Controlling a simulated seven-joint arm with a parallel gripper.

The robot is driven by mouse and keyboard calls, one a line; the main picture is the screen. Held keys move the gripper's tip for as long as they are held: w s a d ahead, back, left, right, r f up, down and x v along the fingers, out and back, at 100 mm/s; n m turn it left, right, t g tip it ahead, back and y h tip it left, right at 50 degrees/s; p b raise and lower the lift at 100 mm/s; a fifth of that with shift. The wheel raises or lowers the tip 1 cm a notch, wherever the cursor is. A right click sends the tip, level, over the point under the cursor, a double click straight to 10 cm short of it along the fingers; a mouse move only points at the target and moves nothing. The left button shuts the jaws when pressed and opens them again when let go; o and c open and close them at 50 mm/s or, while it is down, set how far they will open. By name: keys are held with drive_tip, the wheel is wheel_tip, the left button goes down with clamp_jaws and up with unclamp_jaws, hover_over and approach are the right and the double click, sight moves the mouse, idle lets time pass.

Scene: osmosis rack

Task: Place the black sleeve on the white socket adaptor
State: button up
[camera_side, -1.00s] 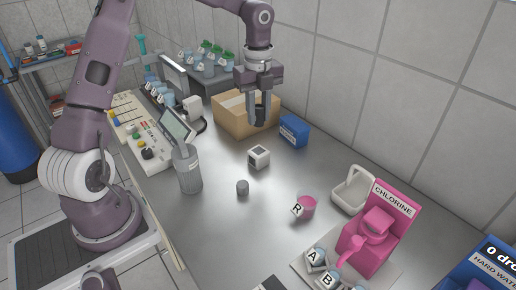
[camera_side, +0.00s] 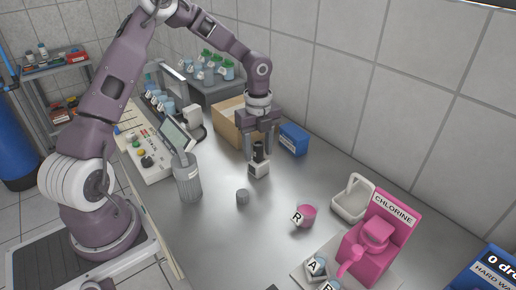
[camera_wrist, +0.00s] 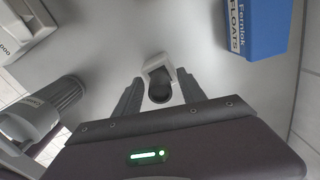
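The black sleeve (camera_side: 258,151) stands upright on top of the white socket adaptor (camera_side: 259,170), a small white block on the metal table. In the wrist view, the dark round sleeve (camera_wrist: 160,89) overlaps the white adaptor (camera_wrist: 157,65), which shows behind it. My gripper (camera_side: 259,152) is above the adaptor with its fingers on either side of the sleeve. In the wrist view, small gaps show between the sleeve and both fingers, so my gripper (camera_wrist: 159,92) is open. How deep the sleeve sits on the adaptor is hard to tell.
A cardboard box (camera_side: 229,126) and a blue box (camera_side: 293,139) stand close behind. A small grey cylinder (camera_side: 242,196) and a grey canister (camera_side: 187,180) are nearer. A pink cup (camera_side: 307,214), white basket (camera_side: 352,199) and pink chlorine stand (camera_side: 377,235) are at the right.

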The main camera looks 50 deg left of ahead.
sight(258, 143)
wheel_tip(258, 143, up, 12)
drive_tip(key=s+d+r+n+y, duration=0.2)
drive_tip(key=s+d+r+n, duration=0.2)
drive_tip(key=s+r, duration=0.15)
drive_tip(key=s+d+r+n+t+h, duration=0.1)
drive_tip(key=s+d+n+t, duration=0.1)
drive_tip(key=s+n, duration=0.6)
drive_tip(key=s+d+r+n+t+h, duration=0.1)
drive_tip(key=s+d+r+n+t, duration=0.1)
drive_tip(key=s+n, duration=0.6)
drive_tip(key=s+d+t, duration=0.1)
drive_tip(key=s+d, duration=0.1)
drive_tip(key=s, duration=0.2)
drive_tip(key=shift+s+d+r+t, duration=0.3)
drive_tip(key=shift+s+d, duration=0.05)
drive_tip(key=shift+d, duration=0.05)
